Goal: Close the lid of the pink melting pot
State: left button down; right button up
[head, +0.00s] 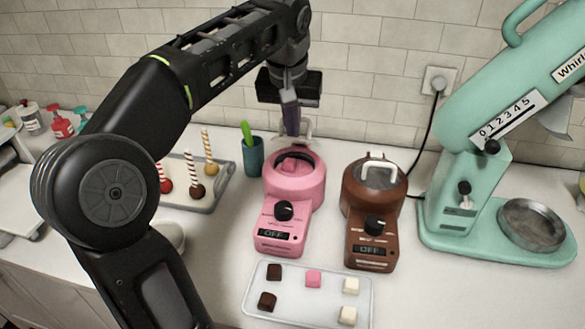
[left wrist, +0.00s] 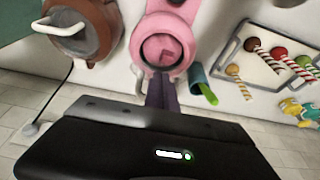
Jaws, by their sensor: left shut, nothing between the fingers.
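The pink melting pot (head: 294,190) stands on the counter with its dial and OFF display facing me. Its top is open and shows pink contents, also visible in the left wrist view (left wrist: 160,48). The lid seems to stand raised at the pot's back rim; a pale handle (head: 308,128) shows there, partly hidden by my fingers. My left gripper (head: 291,136) is shut and empty, pointing down at the pot's back edge. Its fingers (left wrist: 162,88) also show by the rim in the left wrist view; I cannot tell whether they touch the lid. My right gripper is not in view.
A brown melting pot (head: 371,222) with its lid down stands close on the right. A teal cup (head: 253,157) and a tray of cake pops (head: 213,200) are at left. A chocolate tray (head: 262,312) lies in front. A mint mixer (head: 460,210) stands farther right.

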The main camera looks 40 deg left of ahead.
pick_arm(q)
jog(key=shift+s+d+f+b, duration=0.2)
jog(key=shift+s+f+b, duration=0.1)
jog(key=shift+f+b, duration=0.2)
jog(key=shift+s+d+f+b, duration=0.15)
jog(key=shift+s+f+b, duration=0.15)
jog(key=shift+f+b, duration=0.15)
jog(key=p+v, duration=0.8)
jog(key=shift+s+d, duration=0.2)
jog(key=shift+s, duration=0.1)
jog(key=shift+f, duration=0.1)
